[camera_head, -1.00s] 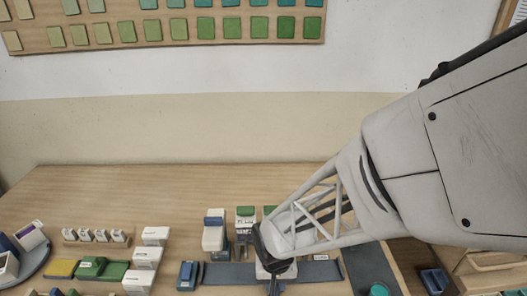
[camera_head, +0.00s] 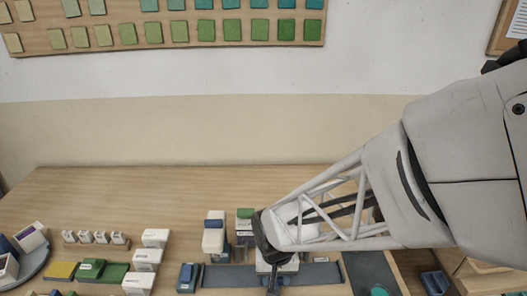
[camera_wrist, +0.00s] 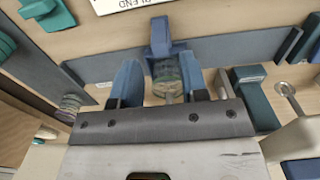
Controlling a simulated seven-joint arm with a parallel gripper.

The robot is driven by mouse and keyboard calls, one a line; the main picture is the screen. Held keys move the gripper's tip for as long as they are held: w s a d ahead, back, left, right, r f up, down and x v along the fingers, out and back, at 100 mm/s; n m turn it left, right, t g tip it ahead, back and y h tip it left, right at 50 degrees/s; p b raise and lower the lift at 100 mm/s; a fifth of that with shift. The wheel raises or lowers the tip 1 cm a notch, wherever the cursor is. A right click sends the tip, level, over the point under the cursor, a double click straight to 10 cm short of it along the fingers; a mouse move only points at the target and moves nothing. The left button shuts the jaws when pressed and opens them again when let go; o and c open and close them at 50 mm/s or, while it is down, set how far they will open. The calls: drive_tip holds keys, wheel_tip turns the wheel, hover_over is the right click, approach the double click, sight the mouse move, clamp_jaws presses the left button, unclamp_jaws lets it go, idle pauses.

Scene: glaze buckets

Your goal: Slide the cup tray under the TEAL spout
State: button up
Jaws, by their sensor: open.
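In the wrist view my gripper (camera_wrist: 160,62) is open, with one blue finger on each side of a clear cup (camera_wrist: 168,78) that looks greenish inside. A blue upright block (camera_wrist: 160,36) stands just beyond the fingertips, in line with the cup; I cannot tell whether it is part of the cup tray. A teal-topped block (camera_wrist: 252,90) is to the right of the fingers. In the head view my gripper (camera_head: 272,280) points down over the dark rail (camera_head: 225,275). My arm hides the cup and the spouts behind it; no teal spout is clearly identifiable.
A blue-topped dispenser (camera_head: 214,232) and a green-topped one (camera_head: 245,222) stand behind the rail. A blue block (camera_head: 187,278) sits at the rail's left end. White boxes (camera_head: 147,258) and a green block (camera_head: 115,272) are further left. The back of the table is clear.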

drive_tip(key=shift+r, duration=1.45)
drive_tip(key=shift+d+r, duration=0.25)
drive_tip(key=shift+r, duration=0.15)
drive_tip(key=s+d+r+t, duration=0.1)
drive_tip(key=s+d+r, duration=0.3)
drive_tip(key=d+r, duration=0.3)
drive_tip(key=s+d+r+t, duration=0.1)
drive_tip(key=s+d+r, duration=0.3)
drive_tip(key=r, duration=0.7)
drive_tip(key=d, duration=0.2)
drive_tip(key=shift+d+r+t, duration=0.3)
drive_tip(key=shift+d, duration=0.05)
